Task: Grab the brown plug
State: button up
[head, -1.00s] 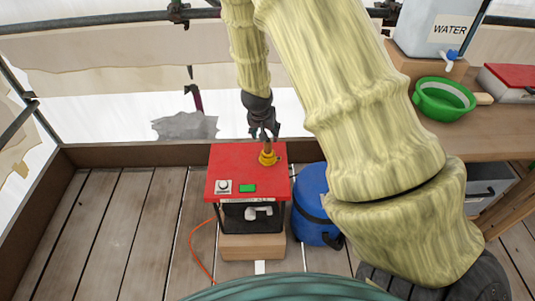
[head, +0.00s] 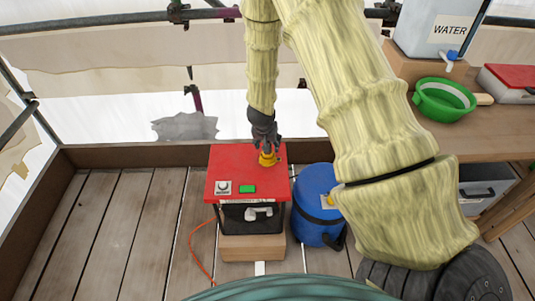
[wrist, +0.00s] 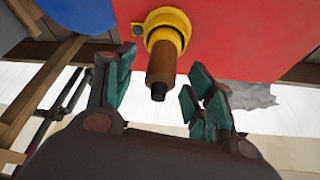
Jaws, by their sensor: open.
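The brown plug (wrist: 161,68) stands out of a yellow collar (wrist: 168,28) on the red top of a box (head: 232,170). It has a dark tip and shows whole in the wrist view. In the head view my gripper (head: 266,143) is right over the yellow collar and hides most of the plug. In the wrist view my gripper (wrist: 158,92) is open, with green-padded fingers on both sides of the plug. A gap shows between the plug and the pads on each side.
The box top also carries a dial (head: 222,187) and a green button (head: 248,188). A blue barrel (head: 316,200) stands close on the right. An orange cable (head: 194,250) runs on the plank floor. A bench (head: 470,138) with a green bowl (head: 444,100) is at the right.

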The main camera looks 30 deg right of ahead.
jog(key=shift+x, duration=0.8)
jog(key=shift+w, duration=0.1)
grip_shut()
jog(key=shift+r, duration=0.1)
